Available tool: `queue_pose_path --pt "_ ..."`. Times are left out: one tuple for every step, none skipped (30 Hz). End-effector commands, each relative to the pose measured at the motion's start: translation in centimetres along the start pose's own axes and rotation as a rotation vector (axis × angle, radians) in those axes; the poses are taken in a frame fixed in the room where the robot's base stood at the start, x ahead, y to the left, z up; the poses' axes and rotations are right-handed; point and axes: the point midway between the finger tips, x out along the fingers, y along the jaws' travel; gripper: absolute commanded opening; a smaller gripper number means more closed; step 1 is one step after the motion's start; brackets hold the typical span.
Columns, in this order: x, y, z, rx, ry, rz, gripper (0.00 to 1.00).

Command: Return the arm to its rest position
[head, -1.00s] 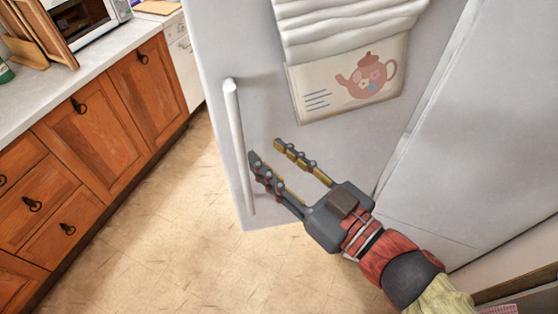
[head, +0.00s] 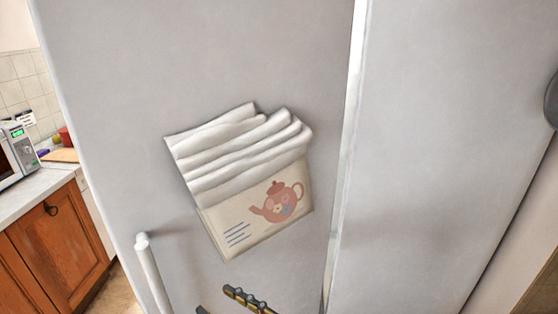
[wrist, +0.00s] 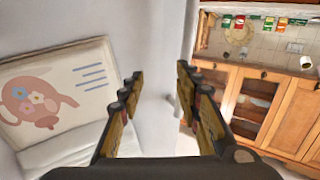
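My gripper (wrist: 160,105) is open and empty in the wrist view, its two fingers apart with the white fridge door behind them. In the head view only the fingertips of my gripper (head: 228,302) show at the bottom edge, below the hanging towel; the rest of my arm is out of that picture. The fridge door handle (head: 152,272) is at the lower left of the head view, left of the fingertips. In the wrist view the handle (wrist: 174,104) shows small between the fingers, apart from them.
A white towel with a teapot picture (head: 255,215) hangs on the grey-white fridge (head: 110,110); the towel also fills the wrist view's left side (wrist: 55,95). Wooden cabinets (head: 60,245) and a microwave (head: 14,152) stand at the left. A little floor shows beside the fridge.

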Motion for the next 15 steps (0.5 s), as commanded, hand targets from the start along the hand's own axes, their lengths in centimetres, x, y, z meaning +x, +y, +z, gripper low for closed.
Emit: queue_pose_path --pt "-0.1 1.7 1.2 -0.016 -0.049 0.063 0.34" --pt "-0.3 3.0 2.0 -0.026 -0.085 0.108 0.34" --pt "-0.7 4.6 3.0 -0.036 -0.136 0.170 0.34" --pt "-1.1 5.8 3.8 -0.041 -0.176 0.214 0.34" --pt "-1.6 7.0 4.5 -0.044 -0.217 0.258 0.34" --pt "-2.5 8.6 5.5 -0.043 -0.275 0.314 0.34" --pt "-3.3 9.7 6.3 -0.038 -0.321 0.355 0.34" --pt "-4.2 10.7 7.0 -0.030 -0.367 0.395 0.34" --pt "-5.5 11.9 8.1 -0.015 -0.431 0.444 0.34" --pt "-6.5 12.7 8.9 0.000 -0.479 0.478 0.34" --pt "-7.7 13.3 9.6 0.017 -0.528 0.510 0.34" --pt "-9.2 14.0 10.6 0.047 -0.593 0.547 0.34" --pt "-10.5 14.3 11.3 0.071 -0.641 0.571 0.34" --pt "-11.6 14.5 11.9 0.097 -0.688 0.591 0.34" --pt "-13.2 14.6 12.7 0.136 -0.745 0.613 0.34"
